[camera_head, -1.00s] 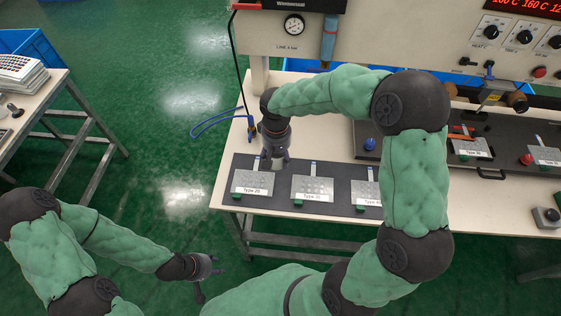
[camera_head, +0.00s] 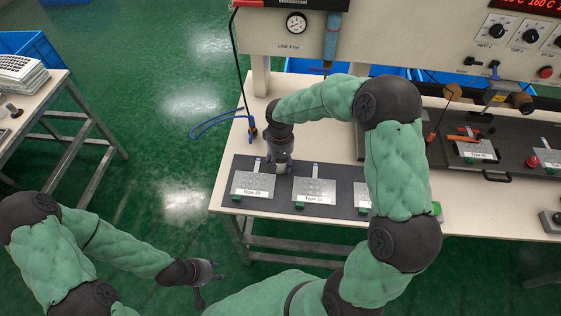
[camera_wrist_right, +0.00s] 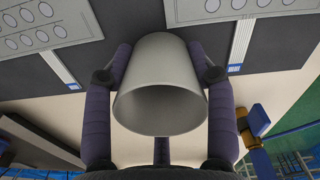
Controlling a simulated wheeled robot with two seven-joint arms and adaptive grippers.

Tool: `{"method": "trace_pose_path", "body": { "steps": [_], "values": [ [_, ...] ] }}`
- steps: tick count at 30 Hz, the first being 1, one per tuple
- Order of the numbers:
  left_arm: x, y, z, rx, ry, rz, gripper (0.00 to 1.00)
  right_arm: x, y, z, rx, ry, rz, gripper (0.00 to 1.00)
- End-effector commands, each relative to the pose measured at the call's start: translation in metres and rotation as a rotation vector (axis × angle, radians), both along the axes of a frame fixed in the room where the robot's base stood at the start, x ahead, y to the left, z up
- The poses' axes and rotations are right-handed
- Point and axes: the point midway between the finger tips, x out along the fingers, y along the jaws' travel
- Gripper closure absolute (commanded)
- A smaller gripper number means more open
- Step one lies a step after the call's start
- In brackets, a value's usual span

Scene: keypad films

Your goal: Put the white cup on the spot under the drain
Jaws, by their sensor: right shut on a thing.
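The white cup (camera_wrist_right: 160,85) is between the two fingers of my right gripper (camera_wrist_right: 165,78), which is shut on it. Its open mouth faces the wrist camera. In the head view my right gripper (camera_head: 282,162) hangs over the dark mat, and only a small pale part of the cup (camera_head: 283,169) shows below it. No marked spot can be made out. My left gripper (camera_head: 207,273) is away from the table, its fingers too small to judge.
A dark mat (camera_head: 225,197) with several keypad films lies at the table's front. A pressure gauge (camera_head: 297,24) sits on the panel behind. A blue hose (camera_head: 215,121) loops beyond the left edge. Pale tabletop (camera_head: 310,140) lies free behind the mat. My right forearm covers part of it.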

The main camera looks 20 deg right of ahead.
Motion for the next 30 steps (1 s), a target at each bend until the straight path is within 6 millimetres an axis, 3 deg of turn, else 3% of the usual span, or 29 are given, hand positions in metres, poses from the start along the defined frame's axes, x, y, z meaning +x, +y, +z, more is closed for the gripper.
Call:
{"method": "trace_pose_path", "body": {
  "steps": [4, 5, 6, 7, 20, 30],
  "values": [
    [0.000, 0.000, -0.003, 0.000, 0.000, 0.000, 0.60, 0.000, 0.000, -0.004, 0.000, 0.000, 0.000, 0.71],
    [0.000, 0.000, -0.003, 0.000, 0.000, 0.000, 0.60, 0.000, 0.000, -0.004, 0.000, 0.000, 0.000, 0.35],
    [0.000, 0.000, -0.002, 0.000, 0.000, 0.000, 0.60, 0.000, 0.000, -0.003, 0.000, 0.000, 0.000, 0.24],
    [0.000, 0.000, -0.002, 0.000, 0.000, 0.000, 0.60, 0.000, 0.000, -0.003, 0.000, 0.000, 0.000, 0.20],
    [0.000, 0.000, 0.001, 0.000, 0.000, 0.000, 0.60, 0.000, 0.000, 0.001, 0.000, 0.000, 0.000, 0.20],
    [0.000, 0.000, 0.019, 0.000, 0.000, 0.000, 0.60, 0.001, 0.001, 0.061, 0.000, -0.004, 0.000, 0.20]
  ]
}}
